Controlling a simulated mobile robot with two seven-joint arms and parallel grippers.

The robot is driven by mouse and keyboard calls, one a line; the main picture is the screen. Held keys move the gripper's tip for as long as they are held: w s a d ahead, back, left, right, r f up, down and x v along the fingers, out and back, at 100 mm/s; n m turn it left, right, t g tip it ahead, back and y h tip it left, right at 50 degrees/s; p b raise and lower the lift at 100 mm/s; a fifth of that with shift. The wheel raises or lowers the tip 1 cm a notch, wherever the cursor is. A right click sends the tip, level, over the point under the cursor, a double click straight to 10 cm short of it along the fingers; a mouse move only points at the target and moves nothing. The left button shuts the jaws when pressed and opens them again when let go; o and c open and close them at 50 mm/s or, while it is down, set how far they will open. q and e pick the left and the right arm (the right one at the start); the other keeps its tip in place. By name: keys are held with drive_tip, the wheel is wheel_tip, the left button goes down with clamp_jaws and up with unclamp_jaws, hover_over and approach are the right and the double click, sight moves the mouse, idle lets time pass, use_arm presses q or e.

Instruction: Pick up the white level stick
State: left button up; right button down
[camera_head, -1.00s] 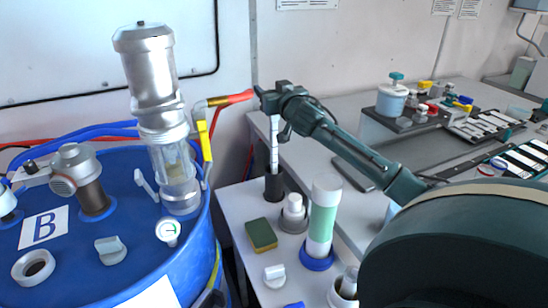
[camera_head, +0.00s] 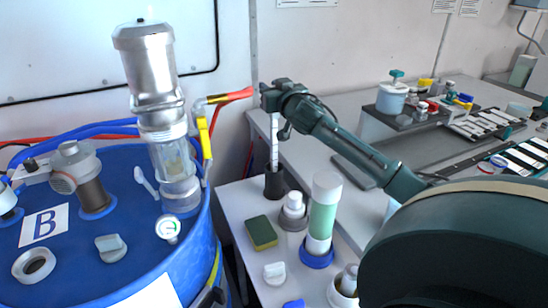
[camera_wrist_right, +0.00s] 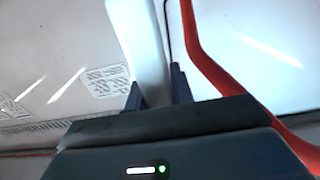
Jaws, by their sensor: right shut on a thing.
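The white level stick (camera_head: 274,142) stands upright, its lower end inside a black cup (camera_head: 274,183) on the small white table. My right gripper (camera_head: 272,108) is at the stick's upper end and shut on it. In the right wrist view the stick (camera_wrist_right: 143,40) shows as a wide white strip between the two dark fingers of the right gripper (camera_wrist_right: 158,88). The stick's lower end is hidden by the cup. My left gripper is not in view.
A blue drum (camera_head: 120,262) with a clear-and-metal cylinder (camera_head: 152,75) stands left. A yellow-handled valve with a red hose is close left of the gripper. A sponge (camera_head: 261,233), white bottle (camera_head: 293,207) and green-filled tube (camera_head: 322,215) stand near the cup.

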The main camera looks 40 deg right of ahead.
drive_tip(key=shift+r, duration=0.1)
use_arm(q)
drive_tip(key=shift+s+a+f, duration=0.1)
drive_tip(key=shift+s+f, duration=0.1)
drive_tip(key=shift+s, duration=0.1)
use_arm(e)
wheel_tip(320, 180, up, 18)
idle(0.4)
use_arm(q)
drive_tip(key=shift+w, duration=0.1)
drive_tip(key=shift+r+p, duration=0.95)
drive_tip(key=shift+p, duration=0.15)
use_arm(e)
wheel_tip(320, 180, up, 12)
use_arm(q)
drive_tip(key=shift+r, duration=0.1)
